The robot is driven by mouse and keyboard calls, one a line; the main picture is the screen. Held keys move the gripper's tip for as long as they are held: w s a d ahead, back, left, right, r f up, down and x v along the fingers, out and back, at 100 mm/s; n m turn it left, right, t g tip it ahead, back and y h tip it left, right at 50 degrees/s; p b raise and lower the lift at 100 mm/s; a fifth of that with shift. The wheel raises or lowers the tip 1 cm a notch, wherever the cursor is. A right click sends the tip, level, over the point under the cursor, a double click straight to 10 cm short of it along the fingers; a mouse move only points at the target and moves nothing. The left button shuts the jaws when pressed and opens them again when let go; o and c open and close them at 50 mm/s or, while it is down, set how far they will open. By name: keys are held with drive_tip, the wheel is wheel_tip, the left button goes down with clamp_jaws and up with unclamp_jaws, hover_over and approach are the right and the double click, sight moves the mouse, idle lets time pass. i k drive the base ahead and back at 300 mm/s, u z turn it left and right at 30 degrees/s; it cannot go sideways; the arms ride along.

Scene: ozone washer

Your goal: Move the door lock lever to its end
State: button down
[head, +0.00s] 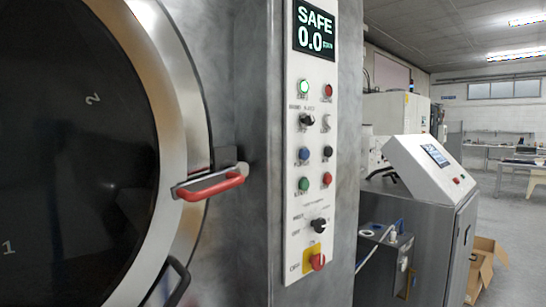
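The door lock lever (211,187) is a red handle on a grey metal bracket at the right rim of the round door, in the middle left of the head view. It lies roughly level, its red grip pointing right and slightly up. The round door (75,150) has a dark window and a wide metal ring. A black curved handle (180,281) sits on the ring below the lever. My gripper does not show in this view.
A white control panel (312,150) with several buttons and knobs is right of the lever, under a display (315,28) reading SAFE 0.0. A console cabinet (425,200) and an open cardboard box (486,268) stand farther right.

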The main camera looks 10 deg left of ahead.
sight(233, 173)
drive_tip(key=u, duration=0.95)
drive_tip(key=i, duration=0.2)
drive_tip(key=z, duration=0.15)
